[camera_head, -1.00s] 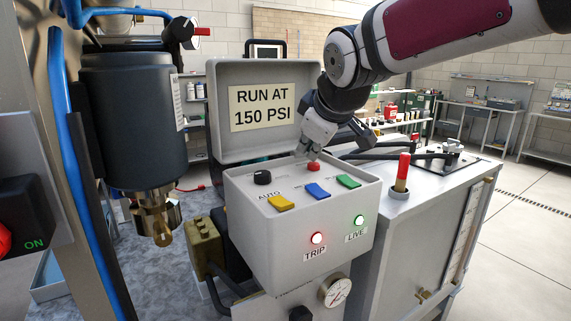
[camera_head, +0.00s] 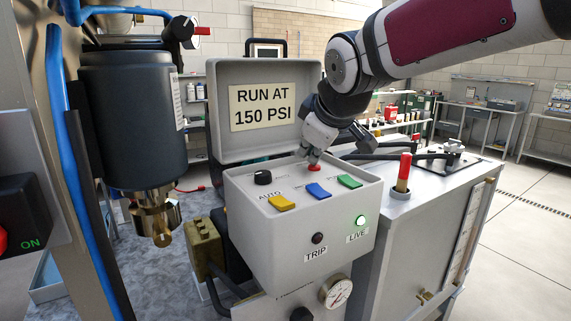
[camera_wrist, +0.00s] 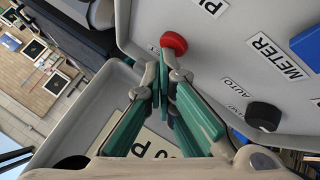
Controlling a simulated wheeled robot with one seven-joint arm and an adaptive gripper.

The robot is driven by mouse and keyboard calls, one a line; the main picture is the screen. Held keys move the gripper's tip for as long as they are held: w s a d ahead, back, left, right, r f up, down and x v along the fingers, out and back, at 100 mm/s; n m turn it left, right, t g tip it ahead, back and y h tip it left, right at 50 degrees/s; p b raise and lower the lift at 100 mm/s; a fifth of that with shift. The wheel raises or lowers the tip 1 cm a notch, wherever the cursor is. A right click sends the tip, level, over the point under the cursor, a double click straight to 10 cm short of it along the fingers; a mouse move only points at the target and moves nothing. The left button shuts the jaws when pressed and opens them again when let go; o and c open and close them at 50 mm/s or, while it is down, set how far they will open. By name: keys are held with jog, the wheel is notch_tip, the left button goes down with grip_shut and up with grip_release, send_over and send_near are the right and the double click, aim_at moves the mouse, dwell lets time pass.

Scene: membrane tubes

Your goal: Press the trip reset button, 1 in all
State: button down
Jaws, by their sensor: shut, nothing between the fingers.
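The red reset button (camera_head: 314,168) sits on the top panel of the grey control box (camera_head: 260,220), near its open lid. It also shows in the wrist view (camera_wrist: 173,42), at the fingertips. My gripper (camera_head: 311,157) is shut and empty, with its tips down at the button; it shows in the wrist view (camera_wrist: 163,78) too. The tips appear to touch the button, partly covering it in the head view. The TRIP lamp (camera_head: 317,238) on the box front is dark.
A black knob (camera_head: 263,177) and yellow (camera_head: 282,203), blue (camera_head: 318,190) and green (camera_head: 349,181) switches share the panel. The raised lid (camera_head: 222,140) stands behind my gripper. A red-topped post (camera_head: 404,170) stands to the right.

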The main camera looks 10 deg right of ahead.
aim_at(311, 166)
jog(key=shift+r, duration=0.1)
dwell(0.3)
jog(key=shift+r+p, duration=0.4)
jog(key=shift+r, duration=0.35)
jog(key=shift+r, duration=0.1)
notch_tip(311, 166, up, 5)
jog(key=shift+f+p, duration=0.1)
jog(key=shift+p, duration=0.9)
